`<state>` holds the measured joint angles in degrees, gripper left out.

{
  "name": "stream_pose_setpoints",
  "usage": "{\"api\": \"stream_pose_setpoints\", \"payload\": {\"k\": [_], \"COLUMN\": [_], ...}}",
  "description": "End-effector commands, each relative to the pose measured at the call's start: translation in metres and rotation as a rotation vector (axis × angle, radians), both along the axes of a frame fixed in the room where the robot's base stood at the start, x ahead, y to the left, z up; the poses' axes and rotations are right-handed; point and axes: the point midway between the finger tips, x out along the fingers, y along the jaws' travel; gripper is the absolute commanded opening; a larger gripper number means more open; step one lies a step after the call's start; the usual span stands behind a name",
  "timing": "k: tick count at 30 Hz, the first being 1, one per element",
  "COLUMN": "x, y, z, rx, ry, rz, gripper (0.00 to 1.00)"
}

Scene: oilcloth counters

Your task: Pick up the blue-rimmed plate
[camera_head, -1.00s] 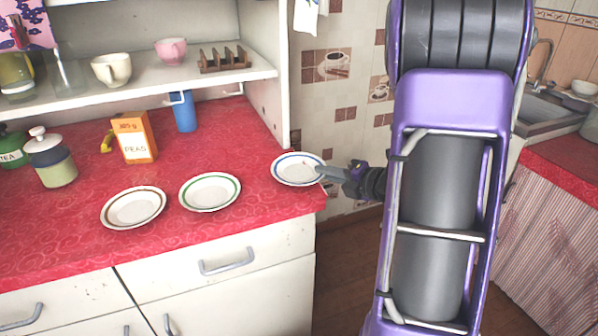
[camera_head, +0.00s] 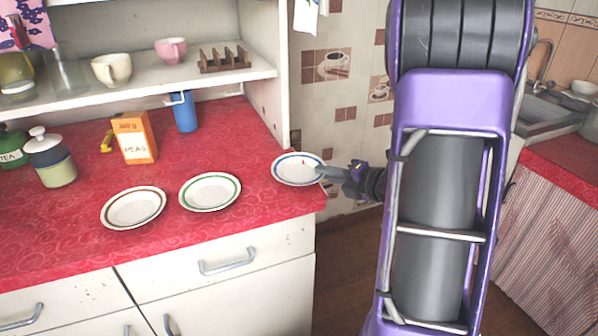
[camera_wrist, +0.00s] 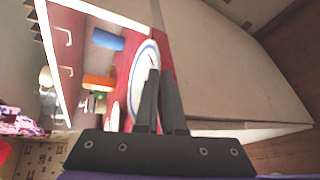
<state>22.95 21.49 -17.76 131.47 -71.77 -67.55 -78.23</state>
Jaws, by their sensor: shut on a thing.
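The blue-rimmed plate (camera_head: 292,170) is white with a blue ring and sits at the right end of the red counter, near its corner. My gripper (camera_head: 322,172) reaches it from the right and is shut on its right rim. In the wrist view the plate (camera_wrist: 139,84) lies at the fingertips, with my gripper (camera_wrist: 161,74) covering part of its edge. I cannot tell whether the plate is clear of the counter. A green-rimmed plate (camera_head: 210,192) and a brown-rimmed plate (camera_head: 133,208) lie to its left.
On the red counter (camera_head: 240,235) stand an orange peas box (camera_head: 134,138), a blue cup (camera_head: 184,112) and a lidded jar (camera_head: 53,160). A shelf above holds a cream cup (camera_head: 111,69), a pink cup (camera_head: 171,50) and a toast rack (camera_head: 224,58). A tiled wall stands behind.

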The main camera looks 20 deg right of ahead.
Motion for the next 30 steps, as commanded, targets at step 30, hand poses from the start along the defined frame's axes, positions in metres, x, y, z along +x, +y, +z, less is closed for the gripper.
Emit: {"api": "stream_pose_setpoints", "payload": {"k": [30], "x": [0.000], "y": [0.000], "z": [0.098], "rx": [-0.001], "ry": [-0.002], "rz": [0.001], "gripper": [0.00]}}
